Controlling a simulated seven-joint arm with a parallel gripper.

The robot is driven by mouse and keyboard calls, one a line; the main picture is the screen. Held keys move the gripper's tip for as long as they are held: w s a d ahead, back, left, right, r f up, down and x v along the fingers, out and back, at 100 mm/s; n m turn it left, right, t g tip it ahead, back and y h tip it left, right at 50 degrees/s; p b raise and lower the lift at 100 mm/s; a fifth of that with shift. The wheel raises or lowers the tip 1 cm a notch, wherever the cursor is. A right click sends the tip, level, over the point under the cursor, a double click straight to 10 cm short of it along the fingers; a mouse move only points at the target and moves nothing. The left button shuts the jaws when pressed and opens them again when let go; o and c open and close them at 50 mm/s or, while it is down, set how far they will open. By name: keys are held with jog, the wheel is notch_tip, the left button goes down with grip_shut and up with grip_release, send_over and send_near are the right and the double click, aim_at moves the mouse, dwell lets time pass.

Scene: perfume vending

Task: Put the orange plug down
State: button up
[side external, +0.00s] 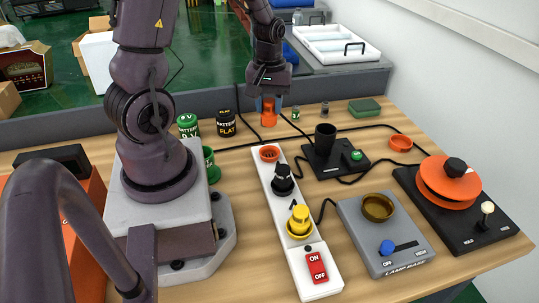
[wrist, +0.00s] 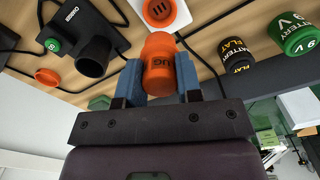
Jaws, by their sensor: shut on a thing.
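The orange plug (side external: 269,118) is held upright between the blue fingers of my gripper (side external: 268,102), at the back of the wooden table behind the power strip. Its underside is close to the table top; I cannot tell whether it touches. In the wrist view the plug (wrist: 159,72) sits between both blue fingers of my gripper (wrist: 159,82), which are shut on it. The white power strip (side external: 300,256) runs forward from there. Its far orange-rimmed socket (side external: 268,153) is empty and lies just in front of the plug. It also shows in the wrist view (wrist: 160,11).
A black plug (side external: 283,180) and a yellow plug (side external: 299,220) stand on the strip, with a red switch (side external: 316,266) near its front. Batteries (side external: 226,123) stand left of my gripper. A black charger base (side external: 333,160), grey lamp base (side external: 385,240) and orange-reeled unit (side external: 449,183) stand right. Cables cross the table.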

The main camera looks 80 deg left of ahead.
notch_tip(320, 180, down, 10)
jog(key=shift+r, duration=0.15)
dwell(0.6)
jog(key=o, duration=1)
jog(key=shift+f, duration=0.2)
